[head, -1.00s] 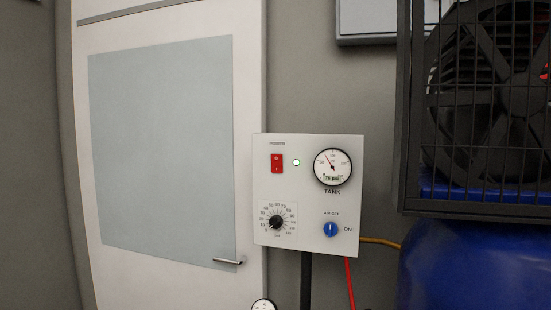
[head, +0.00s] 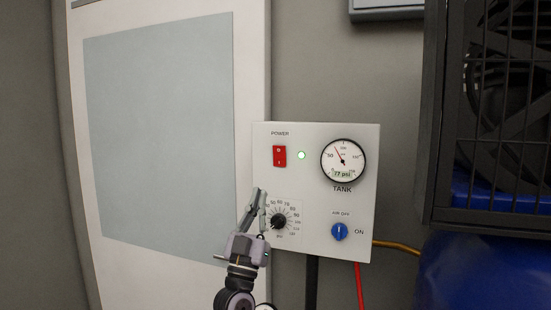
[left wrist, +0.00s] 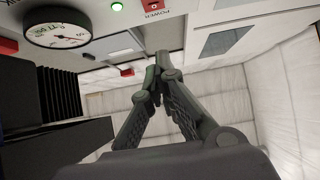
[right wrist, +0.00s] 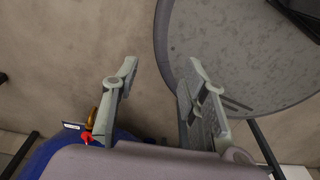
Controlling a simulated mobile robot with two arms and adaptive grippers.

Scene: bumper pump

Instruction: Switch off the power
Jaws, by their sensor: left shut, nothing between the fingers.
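My left gripper (head: 258,200) is shut and empty, below and left of the switch, overlapping the left edge of the pressure dial (head: 279,221). In the left wrist view its fingers (left wrist: 163,72) meet; part of the red switch (left wrist: 153,4) shows at the top edge. My right gripper (right wrist: 162,72) is open and empty in its own wrist view.
The tank gauge (head: 343,161) reads about 77 psi, and a blue knob (head: 340,232) is below it. A black fan cage (head: 440,130) and a blue tank (head: 480,270) stand at the right. A pale door (head: 160,130) is on the left.

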